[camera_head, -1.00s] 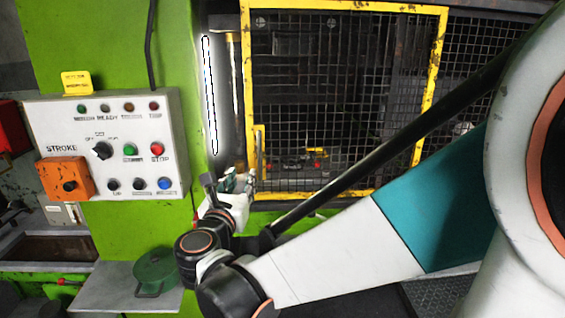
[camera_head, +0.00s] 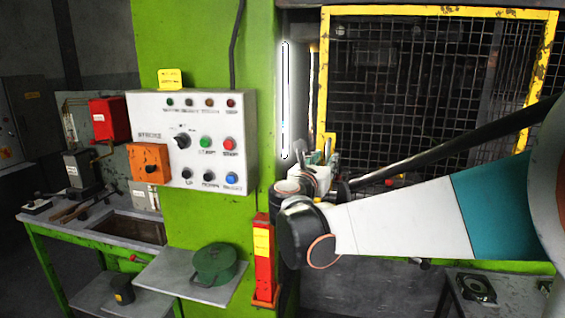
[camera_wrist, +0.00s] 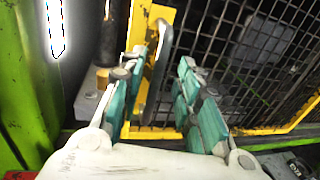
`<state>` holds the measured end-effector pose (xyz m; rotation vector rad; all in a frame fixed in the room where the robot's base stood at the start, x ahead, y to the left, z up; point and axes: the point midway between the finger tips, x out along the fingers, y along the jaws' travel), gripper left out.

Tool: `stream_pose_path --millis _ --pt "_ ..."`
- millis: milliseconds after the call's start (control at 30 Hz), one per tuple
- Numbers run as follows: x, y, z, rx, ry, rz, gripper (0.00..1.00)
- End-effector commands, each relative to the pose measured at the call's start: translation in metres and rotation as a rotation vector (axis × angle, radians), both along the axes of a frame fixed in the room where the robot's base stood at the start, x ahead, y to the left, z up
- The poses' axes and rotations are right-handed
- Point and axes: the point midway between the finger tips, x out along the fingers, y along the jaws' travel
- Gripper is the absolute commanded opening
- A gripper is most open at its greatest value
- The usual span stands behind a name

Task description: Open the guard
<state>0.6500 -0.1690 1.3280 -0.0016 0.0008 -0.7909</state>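The guard (camera_head: 440,12) is a yellow-framed dark mesh panel at the right in the head view. It looks closed across the press opening. Its yellow frame also shows in the wrist view (camera_wrist: 153,133). A grey upright handle bar (camera_wrist: 157,75) stands at the guard's left edge. My gripper (camera_head: 326,150) is at the lower left edge of the guard. In the wrist view, my gripper (camera_wrist: 158,85) is open, with one teal finger on each side of the handle bar. The bar appears between the fingers, with gaps on both sides; I cannot tell its depth relative to the fingertips.
A white control panel (camera_head: 215,110) with buttons and an orange box (camera_head: 149,164) is on the green column left of the guard. A bright light strip (camera_head: 285,100) runs beside the guard.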

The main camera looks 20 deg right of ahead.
Motion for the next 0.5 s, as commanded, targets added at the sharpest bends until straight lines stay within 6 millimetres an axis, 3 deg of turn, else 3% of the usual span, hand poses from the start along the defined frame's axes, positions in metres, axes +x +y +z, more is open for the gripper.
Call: stream_pose_path --millis 200,500 --pt "0.020 -0.020 -0.001 0.000 0.000 -0.002 0.31" --pt "0.027 -0.026 0.000 0.000 0.000 0.001 0.31"
